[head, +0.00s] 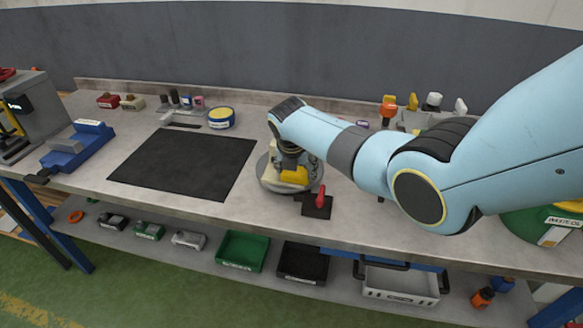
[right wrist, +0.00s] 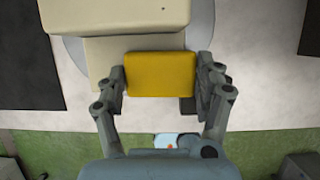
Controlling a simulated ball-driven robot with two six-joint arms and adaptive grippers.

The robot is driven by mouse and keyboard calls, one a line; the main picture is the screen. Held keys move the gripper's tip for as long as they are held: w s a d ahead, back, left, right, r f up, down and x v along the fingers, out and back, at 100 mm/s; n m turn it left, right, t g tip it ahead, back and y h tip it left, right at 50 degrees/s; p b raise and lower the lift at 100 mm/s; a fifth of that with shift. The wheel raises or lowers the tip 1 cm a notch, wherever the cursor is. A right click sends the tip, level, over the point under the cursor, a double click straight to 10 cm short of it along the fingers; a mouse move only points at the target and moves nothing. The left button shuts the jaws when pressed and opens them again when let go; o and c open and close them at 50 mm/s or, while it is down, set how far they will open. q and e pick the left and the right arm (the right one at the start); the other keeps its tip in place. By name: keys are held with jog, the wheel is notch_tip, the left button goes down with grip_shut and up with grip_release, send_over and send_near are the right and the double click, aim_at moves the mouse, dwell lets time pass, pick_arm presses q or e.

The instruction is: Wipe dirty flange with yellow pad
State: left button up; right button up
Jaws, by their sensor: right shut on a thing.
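My right gripper (head: 291,163) is over a round grey turntable (head: 268,184) on the bench. It is shut on the yellow pad (head: 294,176). In the right wrist view the pad (right wrist: 160,74) sits squarely between the two fingers (right wrist: 161,80). A cream stepped part, with an upper block (right wrist: 110,14) and a lower face (right wrist: 98,58), stands on the turntable beside the pad. Contact between pad and part cannot be told. No dirt shows clearly, and my arm hides much of the part in the head view. My left gripper is not in view.
A red-handled lever (head: 320,197) on a black plate stands close in front of the turntable. A black mat (head: 185,163) lies to the left, bare.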

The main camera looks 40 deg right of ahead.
jog(key=shift+s+d+f, duration=0.1)
jog(key=shift+s+d, duration=0.15)
jog(key=shift+s, duration=0.2)
jog(key=shift+w+a+b, duration=0.3)
jog(key=shift+w+a, duration=0.15)
jog(key=shift+w, duration=0.1)
jog(key=shift+w+a, duration=0.2)
jog(key=shift+w, duration=0.1)
jog(key=shift+w+a+b, duration=0.6)
jog(key=shift+w+b, duration=0.1)
jog(key=shift+b, duration=0.05)
